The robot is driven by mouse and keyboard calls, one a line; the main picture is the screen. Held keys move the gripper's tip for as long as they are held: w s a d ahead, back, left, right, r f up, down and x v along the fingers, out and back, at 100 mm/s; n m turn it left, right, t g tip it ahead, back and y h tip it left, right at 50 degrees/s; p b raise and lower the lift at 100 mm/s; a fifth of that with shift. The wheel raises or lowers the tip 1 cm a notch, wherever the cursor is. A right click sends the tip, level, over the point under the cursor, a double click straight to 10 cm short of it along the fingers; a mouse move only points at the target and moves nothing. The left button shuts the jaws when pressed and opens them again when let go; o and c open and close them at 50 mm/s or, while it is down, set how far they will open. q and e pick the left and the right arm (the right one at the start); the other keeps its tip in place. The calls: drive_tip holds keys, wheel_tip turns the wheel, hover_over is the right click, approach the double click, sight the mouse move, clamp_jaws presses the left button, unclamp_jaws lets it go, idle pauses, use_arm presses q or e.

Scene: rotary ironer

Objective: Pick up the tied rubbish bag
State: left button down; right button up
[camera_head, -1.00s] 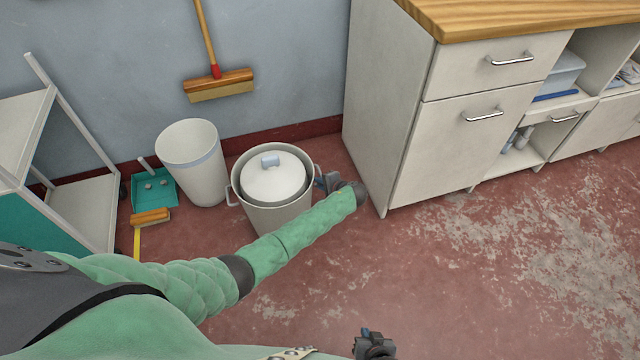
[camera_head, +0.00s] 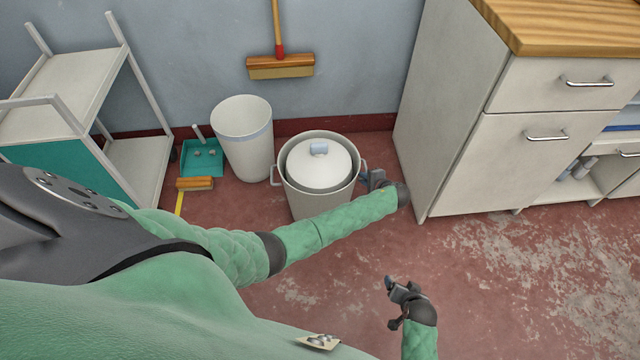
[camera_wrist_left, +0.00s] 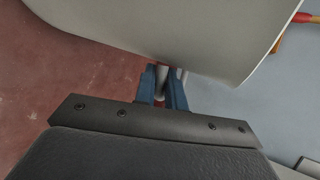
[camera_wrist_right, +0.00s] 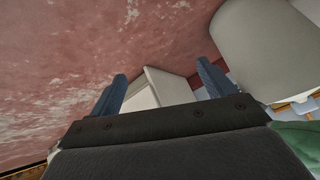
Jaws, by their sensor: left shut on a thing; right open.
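I see no tied rubbish bag in any view. A large pale pot (camera_head: 317,202) with a white lid (camera_head: 318,163) stands upright on the red floor, with a handle on each side. My left gripper (camera_head: 366,178) is at the pot's right side. In the left wrist view its blue fingers (camera_wrist_left: 162,84) are shut on the pot's handle, close to the pot wall (camera_wrist_left: 170,35). My right gripper (camera_head: 390,284) is open and empty in front and to the right of the pot. Its spread fingers also show in the right wrist view (camera_wrist_right: 161,88).
A white bin (camera_head: 245,150) stands left of the pot; its inside bottom is hidden. A teal dustpan (camera_head: 202,158) and brush (camera_head: 195,184) lie further left, beside a white trolley (camera_head: 60,95). A cabinet (camera_head: 455,110) stands close on the right. The front right floor is clear.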

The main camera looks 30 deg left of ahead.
drive_tip(key=w+a+r+m, duration=0.15)
drive_tip(key=w+r, duration=0.25)
drive_tip(key=w, duration=0.5)
drive_tip(key=w+a+r, duration=0.2)
drive_tip(key=w+r, duration=0.3)
drive_tip(key=w, duration=0.4)
drive_tip(key=w+a+r, duration=0.1)
drive_tip(key=w+r, duration=0.3)
drive_tip(key=w, duration=0.5)
drive_tip(key=n+g+h, duration=0.3)
drive_tip(key=n+g, duration=0.3)
drive_tip(key=n, duration=0.2)
approach(319, 144)
drive_tip(key=shift+m, duration=0.25)
drive_tip(key=shift+w+a+f, duration=0.15)
drive_tip(key=shift+w+f, duration=0.05)
drive_tip(key=shift+f, duration=1.75)
drive_tip(key=shift+w+a+f, duration=0.1)
drive_tip(key=shift+w+f, duration=0.05)
drive_tip(key=shift+f, duration=1.8)
drive_tip(key=shift+w+a+f, duration=0.15)
drive_tip(key=shift+w+f, duration=0.05)
drive_tip(key=shift+f, duration=1.7)
clamp_jaws()
drive_tip(key=shift+r, duration=0.1)
